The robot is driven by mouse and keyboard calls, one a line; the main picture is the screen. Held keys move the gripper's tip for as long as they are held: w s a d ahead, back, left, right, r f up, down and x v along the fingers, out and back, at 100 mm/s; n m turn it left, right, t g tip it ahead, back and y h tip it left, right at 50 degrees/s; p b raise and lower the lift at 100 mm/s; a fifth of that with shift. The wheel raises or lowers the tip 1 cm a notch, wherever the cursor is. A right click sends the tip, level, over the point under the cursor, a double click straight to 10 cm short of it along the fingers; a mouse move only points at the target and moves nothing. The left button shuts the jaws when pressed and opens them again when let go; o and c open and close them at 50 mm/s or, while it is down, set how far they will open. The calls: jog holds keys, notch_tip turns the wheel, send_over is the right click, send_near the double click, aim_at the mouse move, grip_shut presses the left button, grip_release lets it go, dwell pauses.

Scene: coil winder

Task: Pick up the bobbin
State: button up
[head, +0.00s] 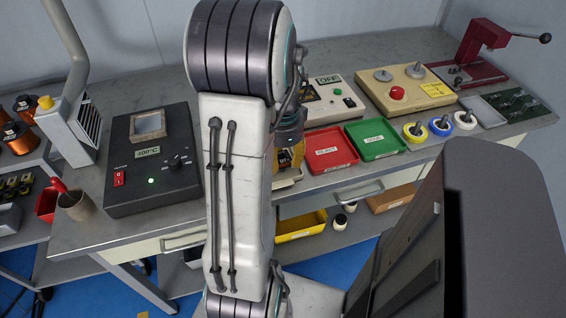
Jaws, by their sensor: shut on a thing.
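My gripper (290,155) shows only in part in the head view, just right of my arm's upright pale link, which hides most of it. It is at the front edge of the bench, left of the red tray. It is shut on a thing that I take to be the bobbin. My arm hides most of that thing, so its shape and tilt cannot be told.
The grey bench (235,215) carries a black heater box (152,165) at left, a red tray (330,150), a green tray (375,139) and several tape rolls at right. Copper spools (14,138) stand at far left. A yellow bin (301,227) is below.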

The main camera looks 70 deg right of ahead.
notch_tip(320, 180, up, 3)
jog(key=shift+s+a+f, duration=0.1)
jog(key=shift+a+f, duration=0.05)
jog(key=s+a+r, duration=0.1)
jog(key=a+r, duration=0.1)
jog(key=a, duration=0.1)
jog(key=s+a+r, duration=0.2)
jog(key=a, duration=0.1)
jog(key=s+a+r, duration=0.2)
jog(key=a, duration=0.2)
jog(key=shift+s+a+r+p, duration=0.1)
jog(key=shift+r+p, duration=0.2)
jog(key=shift+p, duration=0.1)
